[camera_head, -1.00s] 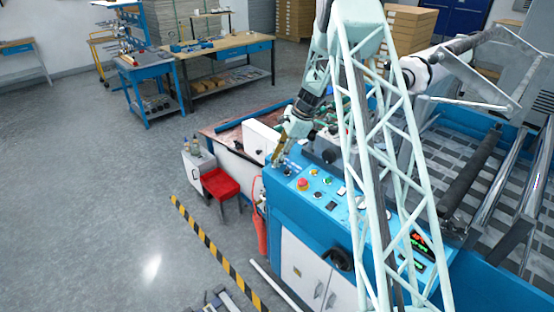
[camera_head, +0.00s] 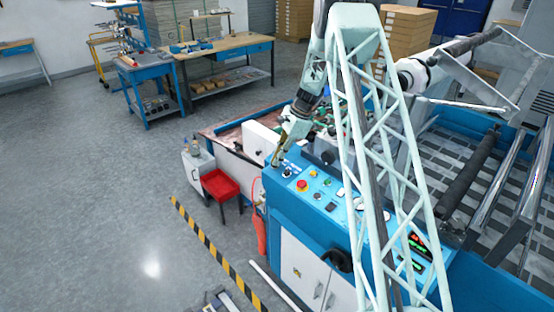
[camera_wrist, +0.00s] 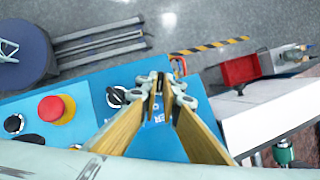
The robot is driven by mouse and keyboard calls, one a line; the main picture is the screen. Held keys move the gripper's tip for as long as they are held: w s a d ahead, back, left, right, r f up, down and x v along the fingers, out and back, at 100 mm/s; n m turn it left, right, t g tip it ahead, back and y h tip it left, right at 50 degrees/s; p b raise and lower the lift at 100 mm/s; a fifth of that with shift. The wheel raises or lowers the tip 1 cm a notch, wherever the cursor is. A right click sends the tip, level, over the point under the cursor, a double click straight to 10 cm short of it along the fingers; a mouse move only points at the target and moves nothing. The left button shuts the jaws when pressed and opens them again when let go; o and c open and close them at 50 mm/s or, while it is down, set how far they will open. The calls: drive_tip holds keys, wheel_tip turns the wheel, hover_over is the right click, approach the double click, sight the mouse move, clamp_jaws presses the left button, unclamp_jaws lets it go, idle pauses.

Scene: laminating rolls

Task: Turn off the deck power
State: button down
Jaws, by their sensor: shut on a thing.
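The blue control panel (camera_head: 318,200) carries several knobs and buttons. My gripper (camera_head: 277,162) reaches down to its far left corner; in the wrist view its fingertips (camera_wrist: 159,88) are close together on a small dark switch knob, mostly hidden between them. White lettering, partly covered by the fingers, shows on the panel just below the tips. A black rotary knob (camera_wrist: 116,96) with a light pointer sits just left of the fingers, apart from them. A red mushroom button (camera_wrist: 55,109) is farther left, and another black knob (camera_wrist: 13,123) is at the left edge.
A red stool-like bin (camera_head: 220,185) and a white cabinet (camera_head: 198,165) stand on the floor left of the machine. A yellow-black floor stripe (camera_head: 213,250) runs past it. Rollers (camera_head: 470,180) lie right of the panel. Floor at left is clear.

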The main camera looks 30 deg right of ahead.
drive_tip(key=n+g, duration=0.1)
drive_tip(key=n+g+p, duration=0.1)
drive_tip(key=n, duration=0.1)
drive_tip(key=n+g+p, duration=0.1)
drive_tip(key=n, duration=0.1)
drive_tip(key=shift+w+a+f, duration=0.25)
drive_tip(key=shift+w+f, duration=0.05)
drive_tip(key=n+g, duration=0.1)
drive_tip(key=n, duration=0.1)
drive_tip(key=n+g+h, duration=0.1)
drive_tip(key=n, duration=0.2)
drive_tip(key=shift+w+a+f+g+h, duration=0.1)
drive_tip(key=shift+a+f+g+h, duration=0.05)
drive_tip(key=shift+g+h, duration=0.2)
drive_tip(key=c, duration=2.9)
unclamp_jaws()
drive_tip(key=shift+o, duration=0.2)
drive_tip(key=shift+w+r, duration=0.15)
drive_tip(key=shift+r, duration=0.15)
drive_tip(key=shift+v, duration=0.8)
drive_tip(key=v, duration=1)
drive_tip(key=shift+w, duration=0.1)
